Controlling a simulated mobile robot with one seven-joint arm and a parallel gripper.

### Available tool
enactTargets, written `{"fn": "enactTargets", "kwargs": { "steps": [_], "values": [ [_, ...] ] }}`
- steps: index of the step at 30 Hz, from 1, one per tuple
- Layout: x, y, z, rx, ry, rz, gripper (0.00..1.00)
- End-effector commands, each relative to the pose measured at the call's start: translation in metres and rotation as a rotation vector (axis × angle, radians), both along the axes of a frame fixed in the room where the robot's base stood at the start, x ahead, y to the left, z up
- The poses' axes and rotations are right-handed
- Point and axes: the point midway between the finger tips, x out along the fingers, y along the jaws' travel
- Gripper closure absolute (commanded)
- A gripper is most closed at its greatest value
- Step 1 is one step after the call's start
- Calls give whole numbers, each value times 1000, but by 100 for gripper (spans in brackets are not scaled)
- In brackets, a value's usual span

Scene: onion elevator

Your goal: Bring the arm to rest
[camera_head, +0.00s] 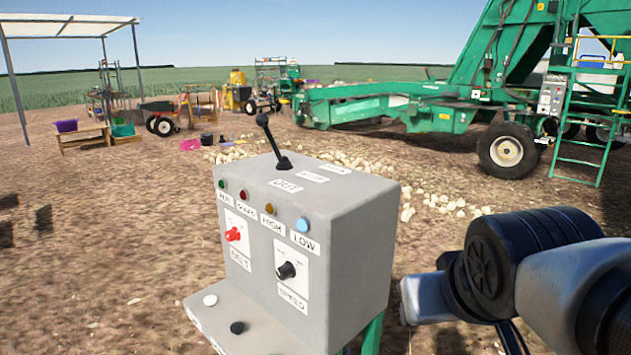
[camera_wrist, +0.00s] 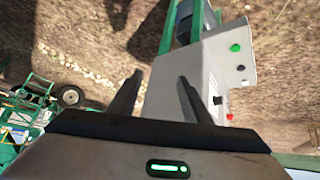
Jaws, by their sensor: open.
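My arm reaches in from the right edge in the head view, with a black joint and grey links to the right of the grey control box (camera_head: 335,240). My gripper is outside the head view. In the wrist view my gripper (camera_wrist: 160,95) is open, its two dark fingers spread apart with nothing between them. The control box also shows in the wrist view (camera_wrist: 222,55), beyond the fingers and to the right. I cannot tell the exact gap between fingers and box.
The box carries a black lever (camera_head: 273,142), a red knob (camera_head: 233,234), a black knob (camera_head: 286,271) and several coloured lamps. A green elevator machine (camera_head: 440,105) stands behind at right. Onions (camera_head: 355,165) lie on the ground. Open dirt (camera_head: 90,240) spreads to the left.

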Motion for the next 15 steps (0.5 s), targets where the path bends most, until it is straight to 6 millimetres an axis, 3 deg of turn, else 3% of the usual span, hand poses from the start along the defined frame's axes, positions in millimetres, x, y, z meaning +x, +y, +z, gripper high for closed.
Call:
{"fn": "enactTargets", "kwargs": {
  "steps": [4,5,6,15],
  "values": [
    [-58,22,-26,83,181,-24,56],
    [-64,24,-19,93,202,-25,56],
    [-61,23,3,89,196,-24,56],
    [-60,23,91,86,194,-23,56]
  ]
}}
